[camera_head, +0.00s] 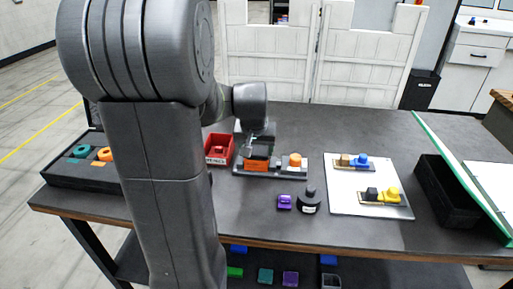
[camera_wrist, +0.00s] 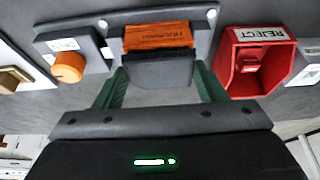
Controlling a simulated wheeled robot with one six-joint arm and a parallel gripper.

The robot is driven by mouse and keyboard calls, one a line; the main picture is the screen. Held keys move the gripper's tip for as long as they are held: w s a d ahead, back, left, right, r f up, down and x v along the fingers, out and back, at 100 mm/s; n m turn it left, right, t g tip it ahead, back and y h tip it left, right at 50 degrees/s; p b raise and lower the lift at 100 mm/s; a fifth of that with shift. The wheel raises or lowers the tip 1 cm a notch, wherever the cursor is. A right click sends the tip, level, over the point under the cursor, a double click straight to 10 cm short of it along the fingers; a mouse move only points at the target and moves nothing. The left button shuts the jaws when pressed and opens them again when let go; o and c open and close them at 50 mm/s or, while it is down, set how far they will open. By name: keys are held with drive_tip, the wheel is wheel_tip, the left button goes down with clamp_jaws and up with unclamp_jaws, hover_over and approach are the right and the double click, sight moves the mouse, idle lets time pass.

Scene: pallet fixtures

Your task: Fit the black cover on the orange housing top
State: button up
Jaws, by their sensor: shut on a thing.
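The orange housing (camera_head: 257,166) sits on a dark fixture plate (camera_head: 277,173) near the middle of the table. In the wrist view the housing (camera_wrist: 158,38) shows its lettered orange face. The dark cover (camera_wrist: 158,73) is between the green fingers of my gripper (camera_wrist: 160,80), which is shut on it. In that view the cover overlaps the lower edge of the housing; I cannot tell whether they touch. In the head view my gripper (camera_head: 262,140) is over the housing, and the cover is hard to make out there.
A red REJECT bin (camera_head: 217,149) stands close beside the fixture. An orange knob (camera_head: 295,159) rises from the fixture's right end. A purple block (camera_head: 284,202) and a dark round part (camera_head: 309,203) lie in front. A white board (camera_head: 361,207) with parts lies right.

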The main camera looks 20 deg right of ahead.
drive_tip(key=shift+f, duration=0.15)
drive_tip(key=o, duration=1)
drive_tip(key=shift+c, duration=1)
drive_tip(key=shift+r+p, duration=3.05)
drive_tip(key=shift+r, duration=1)
drive_tip(key=shift+f, duration=0.1)
